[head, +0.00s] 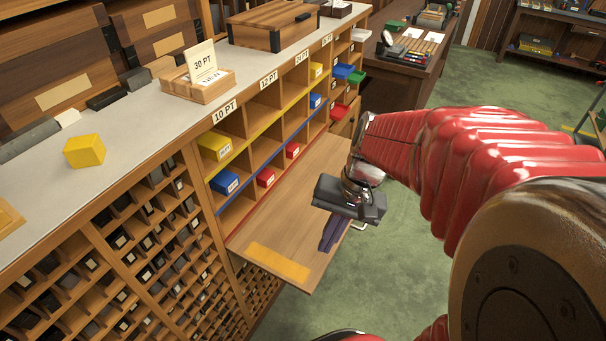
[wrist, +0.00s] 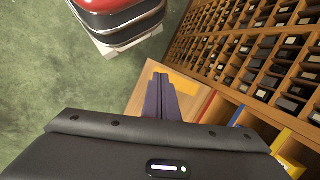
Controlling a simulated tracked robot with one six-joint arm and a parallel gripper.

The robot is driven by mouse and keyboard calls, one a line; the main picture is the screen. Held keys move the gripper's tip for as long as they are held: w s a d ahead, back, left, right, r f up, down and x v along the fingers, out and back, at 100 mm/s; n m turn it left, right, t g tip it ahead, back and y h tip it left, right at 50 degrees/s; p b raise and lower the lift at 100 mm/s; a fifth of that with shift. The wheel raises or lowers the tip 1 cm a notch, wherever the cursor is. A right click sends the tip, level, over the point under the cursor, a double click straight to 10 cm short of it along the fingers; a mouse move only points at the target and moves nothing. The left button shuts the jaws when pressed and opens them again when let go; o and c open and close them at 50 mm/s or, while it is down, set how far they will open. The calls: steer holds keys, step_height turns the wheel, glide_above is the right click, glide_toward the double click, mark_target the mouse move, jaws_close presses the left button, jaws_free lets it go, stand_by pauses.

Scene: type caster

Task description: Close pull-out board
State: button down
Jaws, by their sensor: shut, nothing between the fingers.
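The pull-out board (head: 275,215) is a flat wooden board standing out from the type cabinet, below the pigeonholes. A yellow strip (head: 279,262) lies across its near end. A pale metal handle (head: 359,225) shows at its outer edge, partly behind my gripper. My gripper (head: 329,241) is shut and empty, its dark purple fingers pointing down over the board's outer edge in the head view. I cannot tell whether they touch it. In the wrist view, the shut fingers (wrist: 162,98) overlap the board (wrist: 207,82), and the gripper body hides much of it.
The cabinet's pigeonholes hold yellow, blue and red boxes (head: 215,146) above the board. The countertop carries a yellow cube (head: 84,151), a card holder (head: 198,86) and a wooden case (head: 273,25). Green floor (head: 400,240) is clear to the right. A desk (head: 408,60) stands behind.

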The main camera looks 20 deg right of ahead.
steer(key=s+d+f+m+t+y, duration=0.2)
steer(key=d+f+m+t+y, duration=0.1)
steer(key=d+f+m+t, duration=0.4)
steer(key=s+d+f+m+t+y, duration=0.2)
steer(key=d+f+m+t+y, duration=0.2)
steer(key=d+f+m+t, duration=0.3)
steer(key=d+f+m, duration=0.5)
steer(key=f+m, duration=0.2)
steer(key=f, duration=0.3)
steer(key=shift+s+d+f+m, duration=0.15)
steer(key=shift+s+d+m, duration=0.05)
steer(key=shift+d+m, duration=0.2)
steer(key=x, duration=1.4)
steer(key=shift+a+r+y, duration=0.15)
steer(key=shift+r+y, duration=0.1)
steer(key=shift+y, duration=0.05)
